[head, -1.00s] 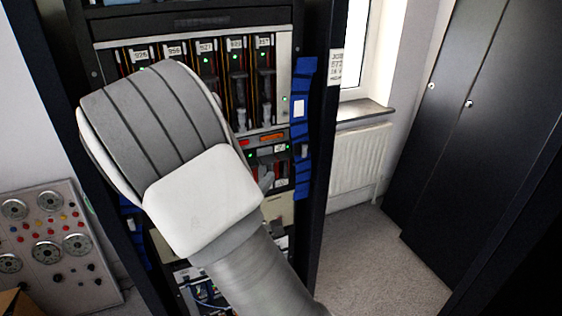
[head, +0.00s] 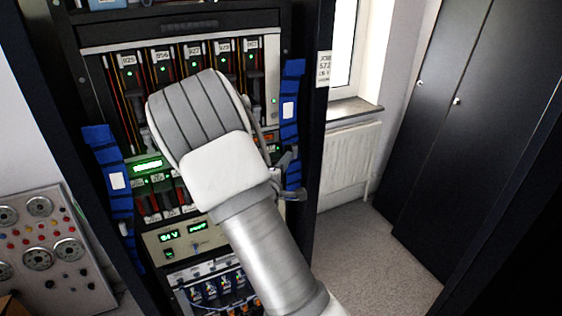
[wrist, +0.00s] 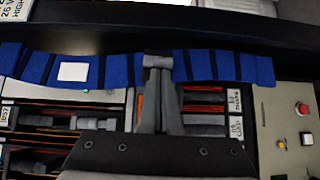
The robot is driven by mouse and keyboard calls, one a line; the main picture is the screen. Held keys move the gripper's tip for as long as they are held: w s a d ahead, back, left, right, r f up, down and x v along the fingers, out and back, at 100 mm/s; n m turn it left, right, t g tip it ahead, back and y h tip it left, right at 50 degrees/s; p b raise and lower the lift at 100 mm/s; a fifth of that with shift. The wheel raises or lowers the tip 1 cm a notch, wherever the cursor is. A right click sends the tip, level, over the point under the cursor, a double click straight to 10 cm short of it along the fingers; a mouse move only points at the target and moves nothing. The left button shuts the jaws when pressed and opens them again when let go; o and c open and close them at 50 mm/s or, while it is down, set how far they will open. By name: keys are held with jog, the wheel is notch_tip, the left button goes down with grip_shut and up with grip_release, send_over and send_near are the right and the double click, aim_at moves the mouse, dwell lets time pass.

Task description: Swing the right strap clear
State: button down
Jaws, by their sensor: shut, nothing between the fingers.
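The right strap (head: 291,78) is blue with dark bands and a white label, and hangs along the right side of the rack. In the wrist view the strap (wrist: 118,70) runs across the picture, and my gripper (wrist: 157,62) covers its middle. My gripper is shut and empty, with its fingertips over the strap. I cannot tell whether they touch it. In the head view my gripper (head: 290,180) is at the strap's lower part, which it partly hides. My wrist hides the middle of the rack.
A second blue strap (head: 108,150) hangs at the rack's left side. The rack's dark right post (head: 322,120) stands close beside the right strap. A radiator (head: 347,160) and dark cabinets (head: 440,130) are further right, with open floor (head: 370,250) between. A gauge panel (head: 45,255) is at lower left.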

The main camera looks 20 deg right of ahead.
jog(key=d+b, duration=0.1)
jog(key=d+n+b, duration=0.1)
jog(key=d, duration=0.1)
jog(key=shift+d+f+t+h, duration=0.15)
jog(key=shift+d+t+h, duration=0.05)
jog(key=shift+t+h, duration=0.2)
dwell(0.4)
